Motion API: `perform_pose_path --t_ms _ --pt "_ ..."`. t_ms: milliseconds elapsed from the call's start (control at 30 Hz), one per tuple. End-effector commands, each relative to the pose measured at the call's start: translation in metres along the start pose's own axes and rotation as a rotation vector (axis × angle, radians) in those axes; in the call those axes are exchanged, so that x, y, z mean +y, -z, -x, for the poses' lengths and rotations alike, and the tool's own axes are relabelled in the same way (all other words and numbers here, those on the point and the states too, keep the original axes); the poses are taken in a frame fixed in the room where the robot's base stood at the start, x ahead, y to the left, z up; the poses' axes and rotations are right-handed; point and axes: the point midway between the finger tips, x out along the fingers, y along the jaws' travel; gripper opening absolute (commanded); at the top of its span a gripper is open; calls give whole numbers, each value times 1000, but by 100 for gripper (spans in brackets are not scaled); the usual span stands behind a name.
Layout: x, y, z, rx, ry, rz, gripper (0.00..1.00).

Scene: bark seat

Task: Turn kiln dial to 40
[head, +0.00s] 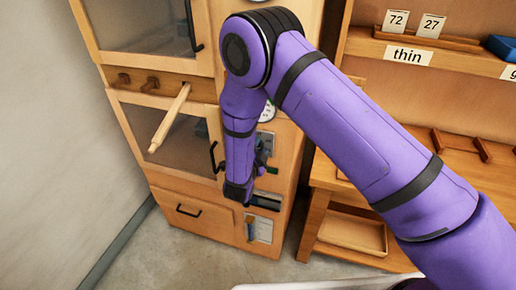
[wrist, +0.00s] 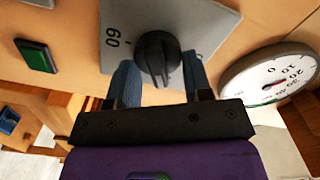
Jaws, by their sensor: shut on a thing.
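The kiln dial (wrist: 157,52) is a round black knob on a grey plate (wrist: 116,18) in the wrist view. A mark that seems to read 60, turned in the picture, is printed on the plate left of the knob. My gripper (wrist: 161,74) has a blue-grey finger on each side of the knob and is shut on it. In the head view the grey plate (head: 267,140) shows beside my purple arm, which largely hides the dial and fingers. The knob's pointer and the 40 mark cannot be made out.
A round white gauge (wrist: 268,82) sits close to the right of the plate in the wrist view, and a green button (wrist: 35,56) to its left. A wooden rod (head: 170,118) sticks out from the cabinet. Shelves (head: 445,65) stand at right.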

Motion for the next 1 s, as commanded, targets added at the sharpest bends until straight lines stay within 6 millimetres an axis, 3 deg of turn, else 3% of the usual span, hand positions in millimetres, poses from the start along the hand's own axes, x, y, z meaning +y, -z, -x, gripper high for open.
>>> perform_pose_path --t_ms 367,400,467,767,1000 --pt "1 0 0 -1 -1 -1 22" --pt "1 0 0 -1 -2 -1 55" --pt "1 0 0 -1 -1 -1 69" --pt "0 0 1 -1 -1 -1 69" --pt "0 -1 27 -4 -1 0 69"
